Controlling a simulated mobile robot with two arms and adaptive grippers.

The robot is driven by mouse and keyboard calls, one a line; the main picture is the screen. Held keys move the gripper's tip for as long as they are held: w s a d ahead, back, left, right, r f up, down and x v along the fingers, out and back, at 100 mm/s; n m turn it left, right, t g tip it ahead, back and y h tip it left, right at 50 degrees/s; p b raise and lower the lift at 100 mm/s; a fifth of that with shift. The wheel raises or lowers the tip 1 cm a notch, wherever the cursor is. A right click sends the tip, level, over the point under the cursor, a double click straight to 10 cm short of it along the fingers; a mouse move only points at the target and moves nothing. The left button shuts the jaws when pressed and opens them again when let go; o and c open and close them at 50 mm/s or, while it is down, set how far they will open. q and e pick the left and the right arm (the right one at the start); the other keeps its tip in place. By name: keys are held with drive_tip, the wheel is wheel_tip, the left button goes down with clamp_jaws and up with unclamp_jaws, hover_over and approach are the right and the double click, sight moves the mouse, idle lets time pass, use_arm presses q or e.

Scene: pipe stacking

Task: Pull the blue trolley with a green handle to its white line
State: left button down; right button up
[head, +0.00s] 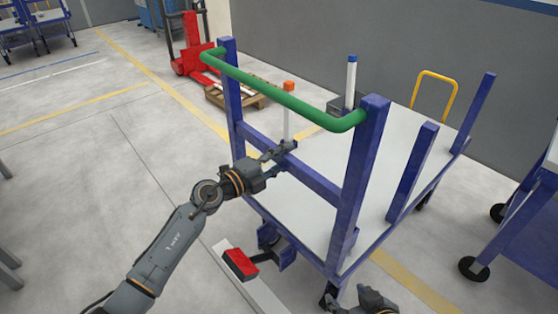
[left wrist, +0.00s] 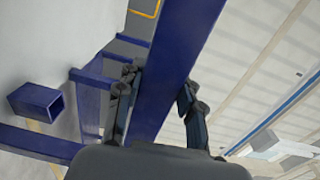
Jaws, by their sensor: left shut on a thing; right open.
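The blue trolley (head: 362,180) stands in the middle of the head view, with a green handle (head: 285,97) across the top of its near end. My left gripper (head: 280,152) is shut on the blue crossbar (head: 310,180) below the handle. In the left wrist view its fingers lie on both sides of a blue bar (left wrist: 170,65). My right gripper (head: 368,302) is open and empty, low in the head view by the trolley's near lower corner, partly cut off. A white line (head: 265,292) lies on the floor by the trolley's near end, partly under a red pedal (head: 240,264).
A pipe with an orange cap (head: 288,120) and one with a blue cap (head: 351,78) stand upright near the trolley's deck. Another blue cart (head: 535,200) is close on the right. A red pallet truck (head: 195,50) stands behind. The floor (head: 110,200) at left is largely clear.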

use_arm(q)
drive_tip(key=r, duration=0.2)
drive_tip(key=shift+w+r+h, duration=0.2)
drive_tip(key=shift+r+h, duration=0.1)
drive_tip(key=shift+r, duration=0.05)
drive_tip(key=shift+s+f+b, duration=0.15)
drive_tip(key=shift+f+b, duration=0.85)
drive_tip(key=shift+b, duration=0.25)
drive_tip(key=shift+f, duration=0.1)
drive_tip(key=c, duration=0.8)
unclamp_jaws()
drive_tip(key=shift+o, duration=0.2)
drive_tip(key=shift+s+f, duration=0.1)
drive_tip(key=shift+f, duration=0.1)
drive_tip(key=shift+f, duration=0.1)
drive_tip(key=shift+a, duration=0.1)
